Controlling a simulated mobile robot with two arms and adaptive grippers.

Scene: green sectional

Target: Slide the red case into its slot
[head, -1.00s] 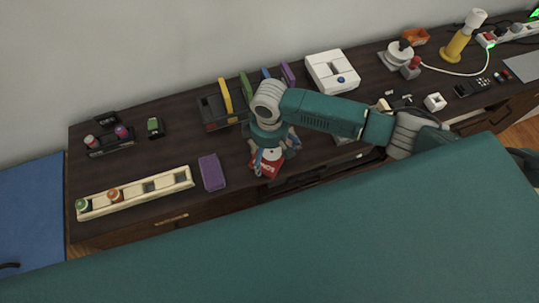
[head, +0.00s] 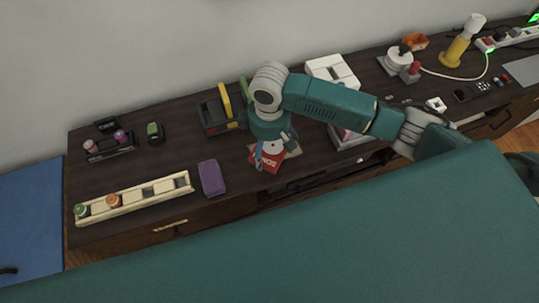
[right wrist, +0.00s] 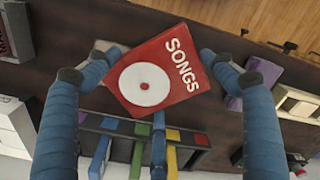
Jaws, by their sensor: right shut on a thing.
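The red case (head: 268,158), marked SONGS with a white disc, is held below my right gripper (head: 270,152). In the right wrist view the case (right wrist: 162,75) is tilted, between the blue fingers of the right gripper (right wrist: 158,65), which is shut on it. The dark rack (head: 212,116) stands behind the case in the head view. In the right wrist view the rack (right wrist: 120,126) holds several coloured cases, with a red mark (right wrist: 201,139) at its right end. My arm hides part of the rack in the head view. My left gripper is out of view.
A purple box (head: 211,178) lies left of the red case. A cream tray (head: 150,193) with round pieces is farther left. A black holder (head: 108,147) stands at the back left. A white device (head: 332,70) is behind my right arm. Bare dark tabletop lies between rack and purple box.

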